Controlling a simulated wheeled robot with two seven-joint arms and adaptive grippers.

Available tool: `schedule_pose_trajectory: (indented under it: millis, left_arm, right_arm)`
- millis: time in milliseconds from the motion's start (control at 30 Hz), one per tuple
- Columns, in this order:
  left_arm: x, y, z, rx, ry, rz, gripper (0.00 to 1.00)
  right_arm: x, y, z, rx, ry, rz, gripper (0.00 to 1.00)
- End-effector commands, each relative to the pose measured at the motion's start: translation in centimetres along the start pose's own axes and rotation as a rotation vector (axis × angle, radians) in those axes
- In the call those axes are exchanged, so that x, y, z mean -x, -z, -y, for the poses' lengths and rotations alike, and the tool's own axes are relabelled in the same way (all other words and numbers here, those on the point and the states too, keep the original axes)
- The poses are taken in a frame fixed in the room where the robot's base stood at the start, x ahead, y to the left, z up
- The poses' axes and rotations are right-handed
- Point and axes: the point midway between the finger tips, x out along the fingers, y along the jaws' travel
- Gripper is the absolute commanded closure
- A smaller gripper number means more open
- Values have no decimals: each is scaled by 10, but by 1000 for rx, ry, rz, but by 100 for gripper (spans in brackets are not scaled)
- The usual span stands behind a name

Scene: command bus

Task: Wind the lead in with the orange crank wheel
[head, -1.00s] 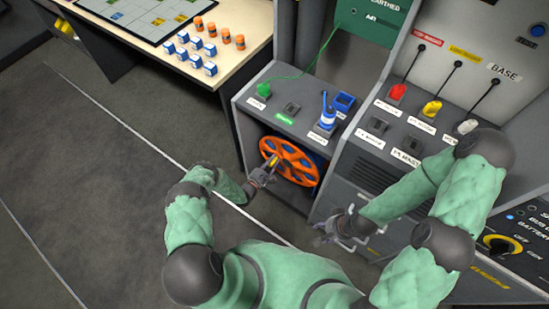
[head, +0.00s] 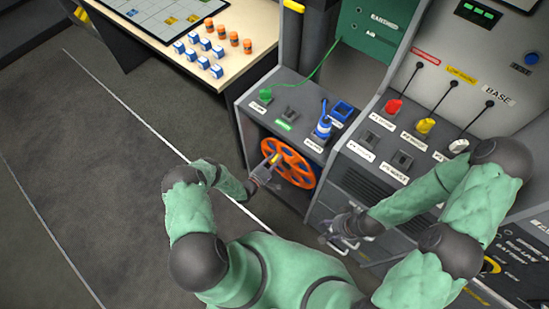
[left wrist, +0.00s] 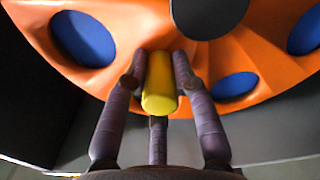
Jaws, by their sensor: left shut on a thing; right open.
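The orange crank wheel (head: 296,167) is mounted on the front of the grey console, below its sloped top. In the left wrist view the wheel (left wrist: 130,22) fills the top, with blue showing through its holes. A yellow crank handle (left wrist: 159,85) sticks out from the wheel toward the camera. My left gripper (head: 272,160) is at the wheel's left side, its fingers closed around the handle. A green lead (head: 318,70) runs from a green plug (head: 266,96) on the console top up to the green panel. My right gripper (head: 328,232) is open and empty in front of the console.
The console top holds a blue plug (head: 323,125) and switches. Blue-white and orange pieces stand on the table (head: 250,55) at upper left. Floor to the left is clear.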

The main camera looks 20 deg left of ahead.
Motion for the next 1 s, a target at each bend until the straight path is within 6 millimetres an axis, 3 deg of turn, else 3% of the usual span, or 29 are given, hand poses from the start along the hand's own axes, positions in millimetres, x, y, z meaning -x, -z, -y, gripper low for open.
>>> schedule_pose_trajectory:
  millis: [500, 1000]
  left_arm:
    - [-1, -29, -11, -447, -6, 2, 100]
    - [-2, -40, -10, -632, -8, 3, 100]
  right_arm:
    - [20, -1, 7, 0, 0, 0, 50]
    - [25, -1, 9, 0, 0, 0, 50]
